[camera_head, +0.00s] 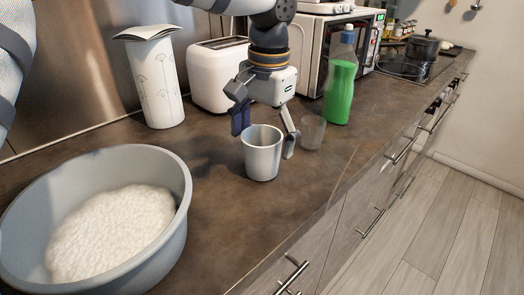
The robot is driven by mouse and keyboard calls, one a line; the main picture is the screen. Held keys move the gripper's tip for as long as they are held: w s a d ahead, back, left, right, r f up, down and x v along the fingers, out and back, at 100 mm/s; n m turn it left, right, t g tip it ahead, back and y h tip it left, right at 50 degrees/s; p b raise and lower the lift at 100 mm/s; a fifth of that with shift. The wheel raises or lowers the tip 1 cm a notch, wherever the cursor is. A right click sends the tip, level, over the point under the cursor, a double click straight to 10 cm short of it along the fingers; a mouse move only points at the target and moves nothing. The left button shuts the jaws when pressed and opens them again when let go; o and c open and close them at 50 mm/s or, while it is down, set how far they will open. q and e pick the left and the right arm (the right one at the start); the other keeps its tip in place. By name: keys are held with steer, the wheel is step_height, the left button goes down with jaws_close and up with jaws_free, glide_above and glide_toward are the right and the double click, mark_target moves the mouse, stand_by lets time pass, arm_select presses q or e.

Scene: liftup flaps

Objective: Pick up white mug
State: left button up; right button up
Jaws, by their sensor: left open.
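The white mug (262,158) stands upright on the brown countertop, in the middle of the head view. My left gripper (265,132) is open and points down over the mug's far side. One finger shows at the mug's upper left and the other at its right side. I cannot tell whether either finger touches the mug. No handle shows on the side facing me. My right gripper is not in view.
A clear glass (312,132) stands close right of the gripper, with a green bottle (341,82) behind. A large grey basin (172,215) fills the front left.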

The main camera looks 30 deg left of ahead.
arm_select(q)
step_height(320, 180, down, 5)
steer(key=shift+a+f, duration=0.1)
steer(key=shift+a, duration=0.05)
steer(key=shift+w, duration=0.1)
steer(key=shift+c, duration=0.5)
steer(key=c, duration=1.2)
steer(key=shift+c, duration=0.2)
